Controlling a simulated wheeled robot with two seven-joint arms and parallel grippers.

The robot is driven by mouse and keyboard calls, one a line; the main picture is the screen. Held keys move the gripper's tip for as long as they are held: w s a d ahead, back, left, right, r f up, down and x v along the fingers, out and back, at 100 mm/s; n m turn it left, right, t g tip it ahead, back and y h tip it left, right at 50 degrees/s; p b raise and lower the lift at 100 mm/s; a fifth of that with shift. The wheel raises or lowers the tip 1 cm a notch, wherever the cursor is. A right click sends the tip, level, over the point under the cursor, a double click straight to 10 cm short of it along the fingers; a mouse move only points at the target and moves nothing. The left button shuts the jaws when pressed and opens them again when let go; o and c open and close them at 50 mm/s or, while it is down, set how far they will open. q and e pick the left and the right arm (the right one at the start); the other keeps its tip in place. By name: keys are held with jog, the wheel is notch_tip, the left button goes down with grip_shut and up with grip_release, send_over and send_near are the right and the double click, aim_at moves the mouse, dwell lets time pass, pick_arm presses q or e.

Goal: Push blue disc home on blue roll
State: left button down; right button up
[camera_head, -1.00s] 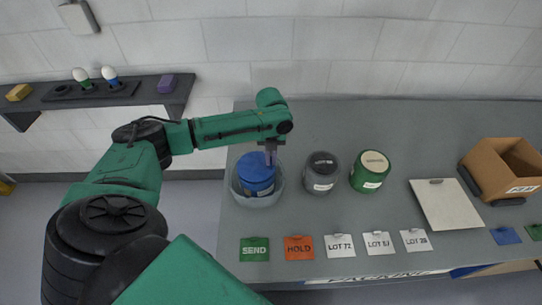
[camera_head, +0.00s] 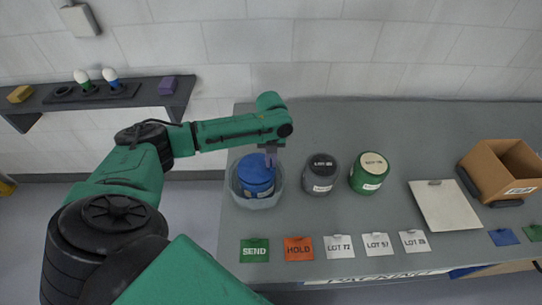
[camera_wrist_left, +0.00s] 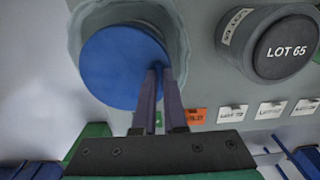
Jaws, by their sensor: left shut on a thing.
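The blue disc (camera_head: 256,166) lies over the top of the blue roll (camera_head: 261,191), which stands in a round grey translucent tub (camera_head: 239,196) at the table's left end. The disc (camera_wrist_left: 118,62) fills much of the tub in the left wrist view and hides the roll there. My left gripper (camera_head: 270,160) points down at the disc's far right edge. Its two fingers (camera_wrist_left: 160,75) are close together, shut on the disc's edge. Whether the disc sits fully flush on the roll I cannot tell. My right gripper is not in view.
A grey roll (camera_head: 321,174) and a green roll (camera_head: 370,174) stand to the right of the tub. Several label cards, including a green SEND card (camera_head: 254,250), line the front edge. A pale board (camera_head: 446,206) and a cardboard box (camera_head: 502,168) are at the right.

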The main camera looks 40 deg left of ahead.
pick_arm(q)
jog(key=shift+s+f, duration=0.1)
jog(key=shift+f, duration=0.4)
dwell(1.2)
jog(key=c, duration=0.9)
grip_release()
jog(key=o, duration=0.5)
